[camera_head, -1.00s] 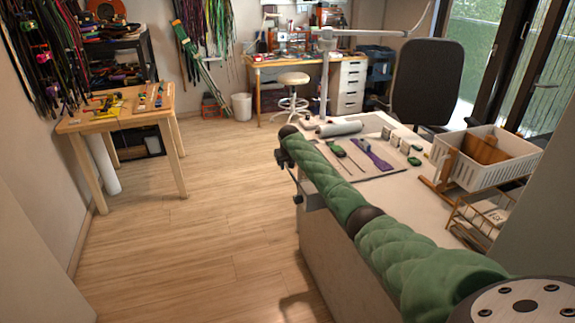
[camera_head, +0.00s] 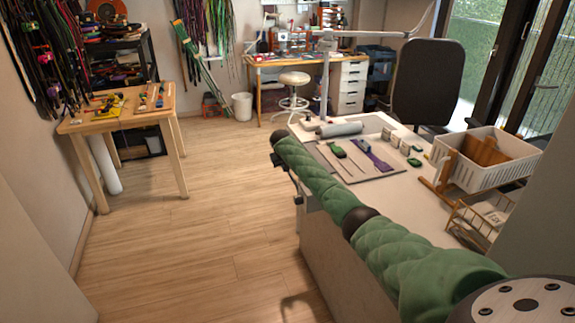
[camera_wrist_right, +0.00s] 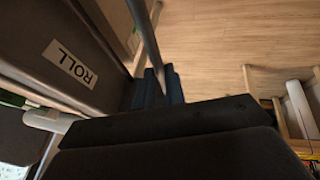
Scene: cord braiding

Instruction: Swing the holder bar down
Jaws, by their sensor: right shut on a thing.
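The holder bar, as far as I can tell, is the thin grey rod (camera_wrist_right: 143,35) in the right wrist view. It runs from the top edge down to my right gripper (camera_wrist_right: 160,86), whose dark fingers are shut on it. A dark grey piece (camera_wrist_right: 75,62) with a "ROLL" label is beside the rod on the left. In the head view, my right gripper (camera_head: 292,178) is small and dark, below the far end of my green right arm, by the left edge of the white table (camera_head: 405,195). The bar cannot be made out clearly there. My left gripper is not in view.
A grey roll (camera_head: 340,129) lies at the table's far end. A board (camera_head: 335,165) with a purple piece and a white basket (camera_head: 487,158) are also on the table. The wooden floor to the left is clear up to a small wooden table (camera_head: 118,118).

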